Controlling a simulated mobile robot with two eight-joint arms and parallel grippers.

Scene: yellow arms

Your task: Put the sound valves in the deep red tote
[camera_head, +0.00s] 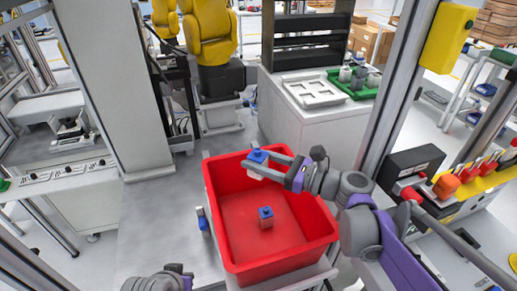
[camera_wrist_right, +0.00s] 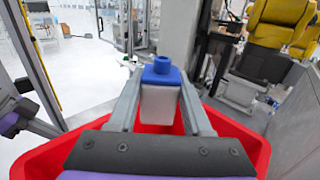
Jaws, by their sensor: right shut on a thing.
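The deep red tote (camera_head: 222,254) stands open in the middle of the head view, and its red walls also show in the right wrist view (camera_wrist_right: 245,140). My right gripper (camera_head: 258,166) is shut on a valve with a blue top and a pale body (camera_wrist_right: 160,95). It holds this valve upright over the far left part of the tote. Another valve (camera_head: 266,217), with a blue top and grey body, stands on the tote floor. Of my left arm, only a part shows at the bottom edge of the head view; its fingers are hidden.
A small blue and pale object (camera_head: 203,220) is just outside the tote's left wall. A white tray (camera_head: 313,90) and a green tray (camera_head: 355,92) with grey parts lie on the counter behind. Red-handled parts (camera_head: 470,172) stand at the right. The tote floor has free room.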

